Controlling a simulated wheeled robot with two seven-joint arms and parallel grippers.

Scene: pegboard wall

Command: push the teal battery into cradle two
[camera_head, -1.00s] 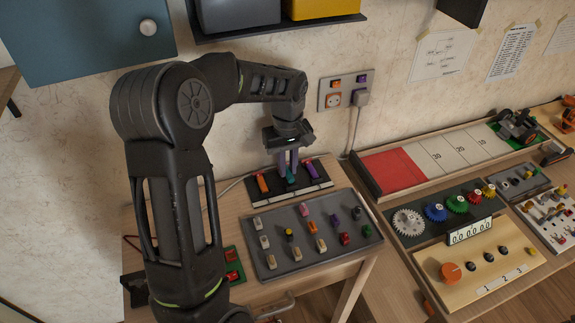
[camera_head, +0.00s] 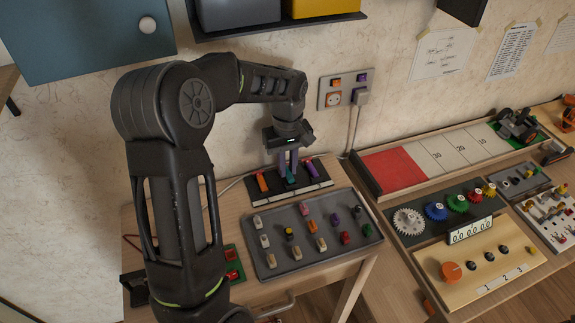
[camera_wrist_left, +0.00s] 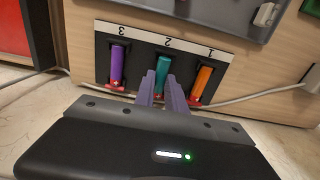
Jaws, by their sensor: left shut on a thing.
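The teal battery (camera_wrist_left: 162,72) lies in the middle slot, marked 2, of the black cradle block (camera_wrist_left: 143,38) in the left wrist view. It also shows in the head view (camera_head: 291,176), partly hidden by the fingers. My left gripper (camera_head: 288,172) points down at it, its purple fingers (camera_wrist_left: 160,90) close together at the battery's near end. An orange battery (camera_wrist_left: 202,82) lies in slot 1 and a purple battery (camera_wrist_left: 117,62) in slot 3. Whether the teal battery is fully seated cannot be told. My right gripper is not in view.
A grey tray (camera_head: 279,261) with several coloured pieces stands in front of the cradle block. A wall panel with sockets (camera_head: 335,90) is behind to the right, with a cable hanging from it. A board with gears (camera_head: 436,237) is farther right.

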